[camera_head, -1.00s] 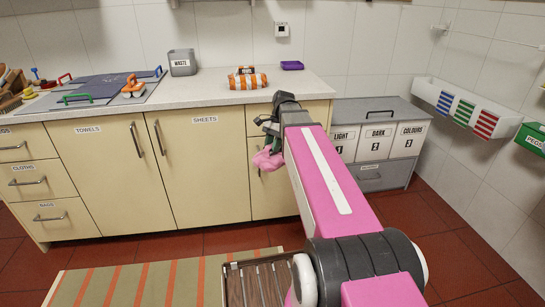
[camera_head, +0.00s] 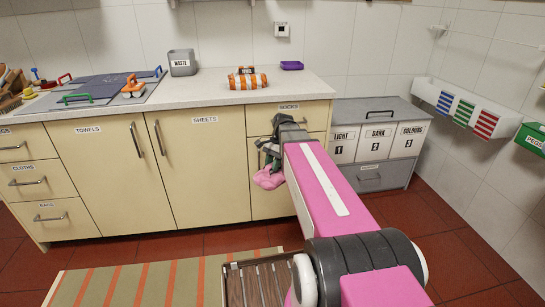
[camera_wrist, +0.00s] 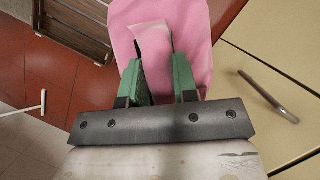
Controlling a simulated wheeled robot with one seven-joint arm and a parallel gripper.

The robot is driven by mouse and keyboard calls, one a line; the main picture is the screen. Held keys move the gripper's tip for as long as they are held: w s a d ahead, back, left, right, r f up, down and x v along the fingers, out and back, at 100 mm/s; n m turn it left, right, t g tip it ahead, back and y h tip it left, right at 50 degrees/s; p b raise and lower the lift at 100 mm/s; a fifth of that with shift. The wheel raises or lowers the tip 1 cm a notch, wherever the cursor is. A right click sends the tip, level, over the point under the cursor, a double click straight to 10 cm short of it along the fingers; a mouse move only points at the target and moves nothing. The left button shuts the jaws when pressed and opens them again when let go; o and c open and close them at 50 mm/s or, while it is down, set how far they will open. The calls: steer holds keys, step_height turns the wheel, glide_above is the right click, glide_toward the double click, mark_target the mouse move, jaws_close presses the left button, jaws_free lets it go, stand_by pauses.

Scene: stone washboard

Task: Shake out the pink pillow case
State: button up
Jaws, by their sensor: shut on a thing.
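The pink pillow case (camera_head: 268,179) hangs crumpled below my gripper (camera_head: 268,160) in the head view, in front of the cabinet at the drawer column. In the wrist view the pillow case (camera_wrist: 195,35) spreads beyond the green fingers, and a fold of it stands between them. My gripper (camera_wrist: 160,75) is shut on this fold. My arm hides part of the cabinet behind it.
The cabinet front (camera_head: 205,175) and the countertop (camera_head: 215,91) lie close behind my gripper. A slatted wooden crate (camera_head: 258,282) and a striped mat (camera_head: 135,285) are on the red tiled floor. Laundry bins (camera_head: 375,143) stand right of the cabinet.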

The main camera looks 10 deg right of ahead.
step_height(320, 180, down, 11)
step_height(320, 180, up, 20)
steer(key=shift+r, duration=0.1)
step_height(320, 180, down, 21)
step_height(320, 180, up, 21)
steer(key=shift+f, duration=0.1)
stand_by(0.7)
